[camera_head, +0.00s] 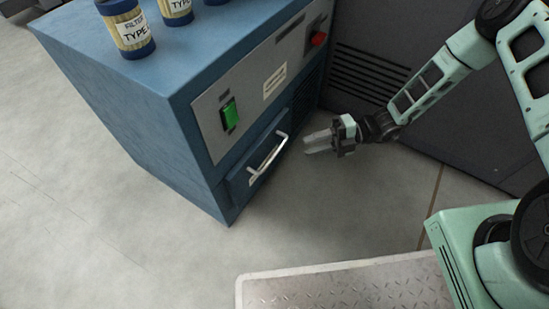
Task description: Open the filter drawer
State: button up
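The filter drawer (243,187) is the blue front low on the blue cabinet (130,110), and it looks shut, nearly flush with the cabinet face. Its pale bar handle (267,158) runs slantwise across the front. My gripper (309,143) is to the right of the handle, apart from it, with its fingers pointing left toward it. Two grey fingers show, but they overlap in this view, so their gap is unclear. Nothing shows held between them.
Filter canisters, one labelled TYPE (128,28), stand on the cabinet top. A green switch (230,115) and a red knob (318,39) are on the panel above the drawer. A dark vented unit (400,85) stands behind my arm. Grey floor before the drawer is clear.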

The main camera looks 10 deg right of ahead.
aim_at(274, 154)
jog(key=shift+s+a+f+b, duration=0.25)
jog(key=shift+a+b, duration=0.45)
jog(key=shift+a, duration=1.15)
jog(key=shift+s+a+f+b, duration=0.3)
jog(key=shift+a+b, duration=0.4)
jog(key=shift+a, duration=1.1)
jog(key=shift+s+a+f+b, duration=0.25)
jog(key=shift+a+b, duration=0.45)
jog(key=shift+a, duration=1.15)
jog(key=shift+w, duration=0.1)
grip_shut()
